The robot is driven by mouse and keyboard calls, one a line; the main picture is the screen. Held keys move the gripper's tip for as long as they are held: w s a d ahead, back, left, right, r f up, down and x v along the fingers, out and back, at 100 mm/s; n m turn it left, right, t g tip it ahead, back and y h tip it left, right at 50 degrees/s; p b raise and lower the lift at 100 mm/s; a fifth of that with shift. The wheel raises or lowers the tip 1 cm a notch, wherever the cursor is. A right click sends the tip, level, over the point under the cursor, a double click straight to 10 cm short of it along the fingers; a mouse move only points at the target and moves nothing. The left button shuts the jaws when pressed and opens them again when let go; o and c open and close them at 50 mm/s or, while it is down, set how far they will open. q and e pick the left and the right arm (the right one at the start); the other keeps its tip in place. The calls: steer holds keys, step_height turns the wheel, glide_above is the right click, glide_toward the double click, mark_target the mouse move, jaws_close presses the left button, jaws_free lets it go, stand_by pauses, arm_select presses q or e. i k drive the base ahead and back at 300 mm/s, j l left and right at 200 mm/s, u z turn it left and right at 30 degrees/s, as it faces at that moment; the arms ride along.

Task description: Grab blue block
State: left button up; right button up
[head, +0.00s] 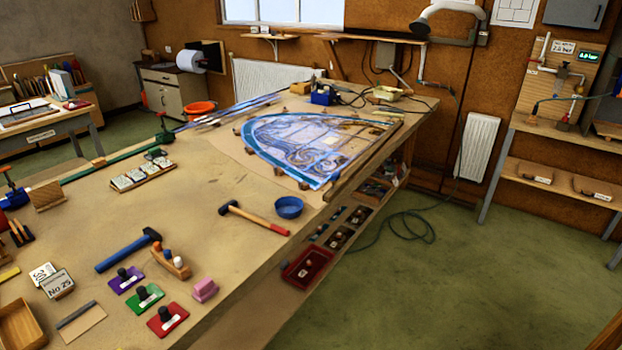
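No plain blue block stands out clearly. A blue box-like object (322,95) sits at the far end of the workbench (215,170), behind the leaded panel (305,145); it is small, and I cannot tell whether it is a block or a device. Other blue things are a round blue bowl (289,207) near the bench's right edge and a blue-handled hammer (124,252) at the front. Neither of my grippers is in view.
A wood-handled hammer (252,217) lies beside the bowl. Purple, green and red plates (168,319) with dark knobs and a pink block (205,290) lie at the front. A wooden tray (20,326) is at the lower left. Green floor (400,290) is open to the right.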

mark_target(336, 176)
steer(key=i+l+u, duration=0.15)
steer(key=u, duration=0.25)
steer(key=i+l+u, duration=0.15)
steer(key=l+u, duration=0.3)
steer(key=i+l+u, duration=0.1)
steer(key=u, duration=0.3)
steer(key=l+u, duration=0.5)
steer(key=l, duration=3.1)
steer(key=i+l, duration=0.05)
